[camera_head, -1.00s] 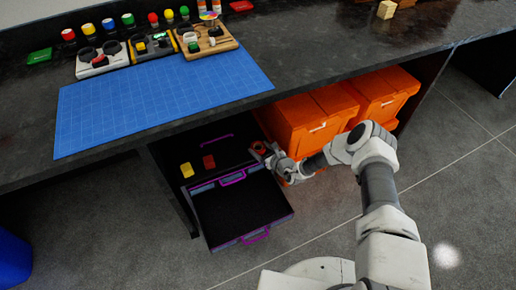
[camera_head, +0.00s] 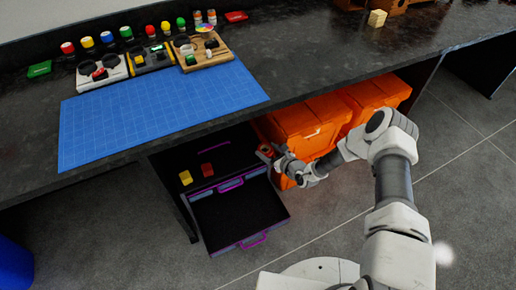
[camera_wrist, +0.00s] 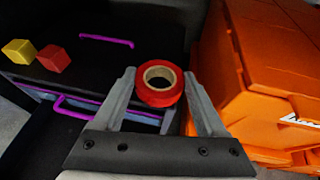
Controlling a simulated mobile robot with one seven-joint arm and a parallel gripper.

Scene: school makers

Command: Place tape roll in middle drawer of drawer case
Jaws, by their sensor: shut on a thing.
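My gripper (camera_wrist: 160,98) is shut on the red tape roll (camera_wrist: 160,96), which sits between the two fingers in the wrist view. In the head view the tape roll (camera_head: 266,149) is small at the gripper's tip, at the right side of the drawer case (camera_head: 192,164) under the workbench. The case is black with purple handles. One drawer (camera_head: 237,213) is pulled out toward the front and its dark inside looks empty. The tape roll is held to the right of the case's top, near the orange bins. Whether it touches the case cannot be told.
A yellow block (camera_head: 185,178) and a red block (camera_head: 207,170) lie on the case's top. Orange bins (camera_head: 305,122) stand close on the right of my gripper. The workbench (camera_head: 300,66) overhangs the case, with a blue mat (camera_head: 160,110) on it.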

